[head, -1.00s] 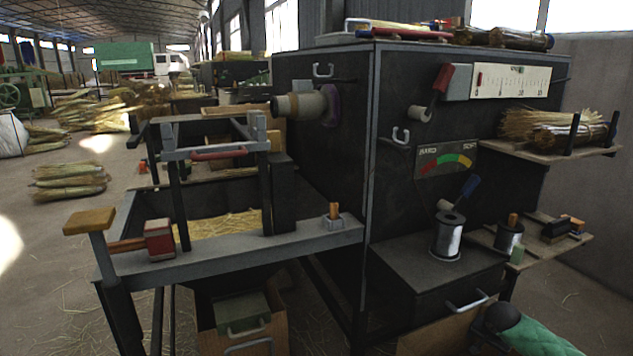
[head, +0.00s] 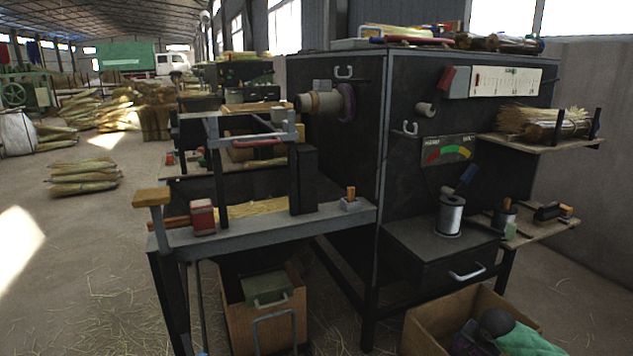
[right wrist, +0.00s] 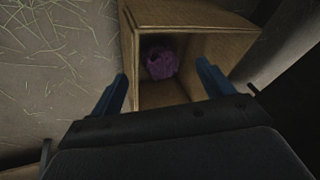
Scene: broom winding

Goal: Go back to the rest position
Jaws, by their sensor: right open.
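My right gripper (right wrist: 163,92) shows in the right wrist view with its two blue fingers spread apart and nothing between them. Beyond the fingers is an open cardboard box (right wrist: 190,16) with a crumpled purple thing (right wrist: 161,62) inside. Neither gripper shows in the head view. The dark broom winding machine (head: 335,160) fills the middle of the head view, with its round winding head (head: 318,103) on the left face.
A cardboard box (head: 425,332) holding a green cloth (head: 520,340) stands at the lower right. Another box (head: 236,318) stands under the bench (head: 270,232). Wire spools (head: 450,215) and broom straw (head: 540,118) rest on the machine's ledges. The floor at left (head: 90,240) is mostly clear.

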